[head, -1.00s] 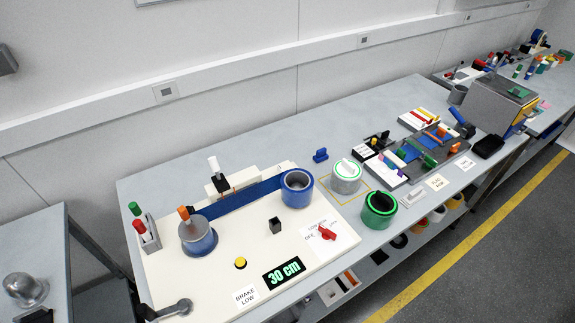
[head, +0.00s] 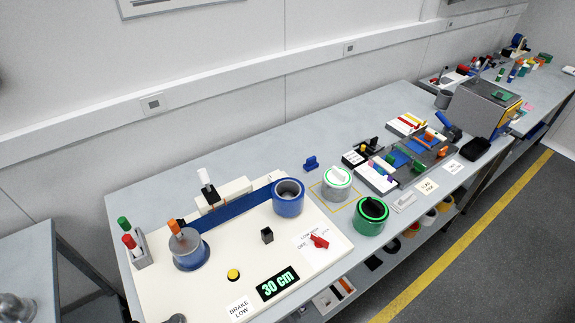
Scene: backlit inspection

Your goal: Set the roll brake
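The cream inspection board (head: 215,266) lies on the near end of the grey bench. A red knob (head: 319,241) sits on a white label at its right, with OFF and LOW partly readable; the knob's exact setting is hard to tell. A card (head: 240,308) reads BRAKE LOW. A display (head: 277,284) reads 30 cm. A blue web (head: 235,208) runs between a grey-and-blue roll with an orange-topped post (head: 188,248) and a blue roll (head: 289,197). A yellow button (head: 233,275) and a black square post (head: 267,235) stand on the board.
A rack with green and red handles (head: 133,246) stands at the board's left edge. A white-and-green roll (head: 337,182), a green roll (head: 371,215) and a blue piece (head: 311,163) stand right of the board. Farther right are a tool tray (head: 405,165) and a grey box (head: 482,110).

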